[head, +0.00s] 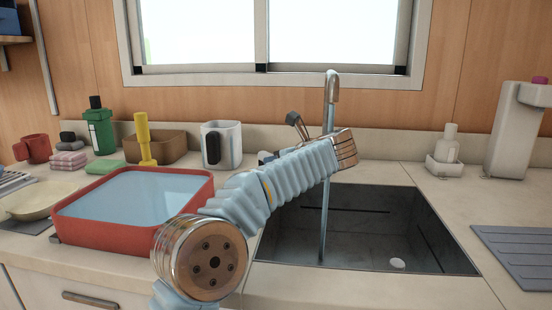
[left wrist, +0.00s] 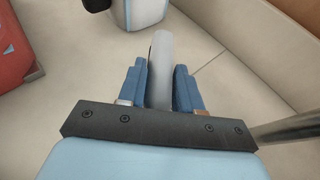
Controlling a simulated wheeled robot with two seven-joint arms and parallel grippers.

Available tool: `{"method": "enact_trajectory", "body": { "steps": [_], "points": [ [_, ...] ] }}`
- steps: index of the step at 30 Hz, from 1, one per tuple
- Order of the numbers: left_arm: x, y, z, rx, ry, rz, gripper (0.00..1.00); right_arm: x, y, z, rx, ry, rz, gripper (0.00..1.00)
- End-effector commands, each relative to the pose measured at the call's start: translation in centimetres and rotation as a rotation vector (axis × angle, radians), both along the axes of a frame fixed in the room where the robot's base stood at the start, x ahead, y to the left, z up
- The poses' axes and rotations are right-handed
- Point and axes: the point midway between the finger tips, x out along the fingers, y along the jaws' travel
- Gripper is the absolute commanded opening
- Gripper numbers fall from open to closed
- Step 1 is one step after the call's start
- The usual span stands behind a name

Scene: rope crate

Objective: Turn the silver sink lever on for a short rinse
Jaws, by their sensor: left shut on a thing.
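In the left wrist view, the two blue fingers of my left gripper (left wrist: 161,85) are closed on the grey sink lever (left wrist: 161,55), one on each side. In the head view my arm crosses in front of the sink and hides most of the lever; the fingertips (head: 266,157) barely show past it, right of the white jug. The silver tap (head: 331,85) rises behind the arm. A thin bluish column (head: 323,225) runs from below the spout into the dark basin (head: 390,225) and looks like running water. My right gripper is out of view.
A red tub (head: 130,238) of bluish water stands left of the sink. The white jug (head: 210,145), a brown box (head: 175,147) and a green bottle (head: 98,128) line the back. A white dispenser (head: 515,135) stands at right.

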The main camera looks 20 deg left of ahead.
Motion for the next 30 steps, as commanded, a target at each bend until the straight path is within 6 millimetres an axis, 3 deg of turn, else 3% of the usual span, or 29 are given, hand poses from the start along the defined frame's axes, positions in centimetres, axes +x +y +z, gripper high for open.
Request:
{"method": "enact_trajectory", "body": {
  "steps": [11, 12, 15, 24, 30],
  "points": [
    [0.0, 0.0, 0.1, 0.0, -0.003, 0.001, 0.0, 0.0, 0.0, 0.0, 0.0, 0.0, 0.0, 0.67],
    [0.0, 0.0, 0.1, 0.0, -0.003, 0.001, 0.39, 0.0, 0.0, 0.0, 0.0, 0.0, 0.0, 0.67],
    [0.0, 0.0, 0.1, 0.0, -0.002, 0.001, 0.54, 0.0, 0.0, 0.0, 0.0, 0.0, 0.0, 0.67],
    [-0.1, -0.2, 0.1, -0.001, -0.001, 0.002, 0.55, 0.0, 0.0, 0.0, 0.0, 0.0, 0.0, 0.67],
    [-1.2, -2.4, 1.0, -0.001, -0.002, -0.001, 0.55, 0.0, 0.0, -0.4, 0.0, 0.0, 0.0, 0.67]
  ]
}}
